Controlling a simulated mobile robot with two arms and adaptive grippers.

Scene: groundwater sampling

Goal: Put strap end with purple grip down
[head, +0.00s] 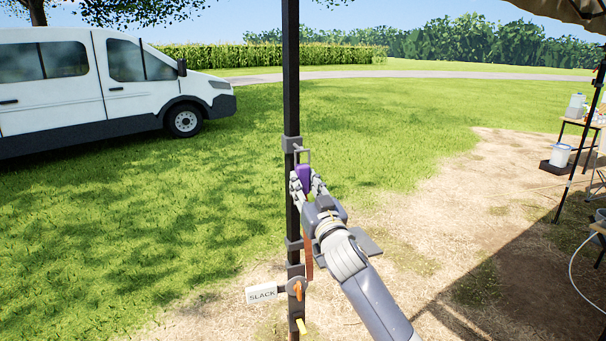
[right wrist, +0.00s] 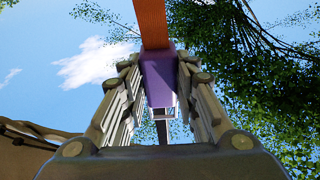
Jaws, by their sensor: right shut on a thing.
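The purple grip (head: 304,173) of the strap end is between the fingers of my right gripper (head: 305,183), beside the dark upright post (head: 291,90). A grey metal hook or loop (head: 304,153) shows just above the grip, close to a bracket (head: 291,144) on the post. In the right wrist view the purple grip (right wrist: 158,80) sits between both fingers of the gripper (right wrist: 156,85), with the orange strap (right wrist: 152,22) running from it. The strap (head: 308,258) hangs down along the post in the head view. Whether the hook touches the bracket cannot be told. My left gripper is out of view.
A white "SLACK" tag (head: 262,293) and an orange lever (head: 297,289) are low on the post. A white van (head: 90,85) stands on the grass at left. At right are a white bucket (head: 560,154) and a table (head: 577,124) under a canopy.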

